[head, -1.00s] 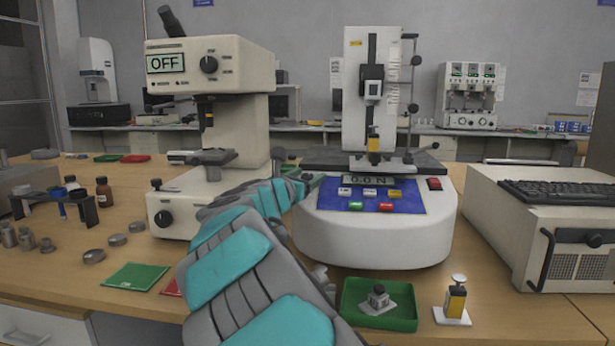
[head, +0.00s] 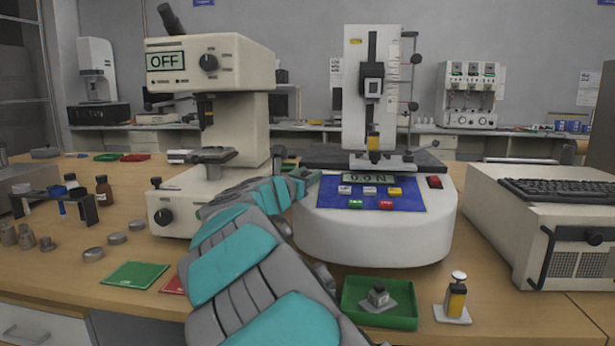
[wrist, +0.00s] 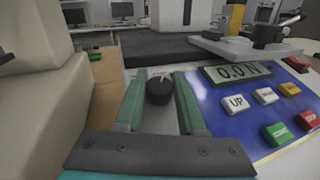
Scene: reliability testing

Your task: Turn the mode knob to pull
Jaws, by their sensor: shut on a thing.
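The tester (head: 375,225) is a white machine with a blue key panel and a display reading 0.0 N. In the wrist view, a round black knob (wrist: 159,91) with a pale pointer mark sits on its grey strip, left of the blue panel. My gripper (wrist: 162,78) has its two green fingers on either side of this knob and is shut on it. The pointer aims away from me, slightly right. I cannot read any mode labels around it. In the head view, my gripper (head: 308,180) is at the tester's left front edge and hides the knob.
A beige device (head: 208,62) with an OFF display and its own knob stands close on the left. A keyboard (head: 560,190) rests on a case at right.

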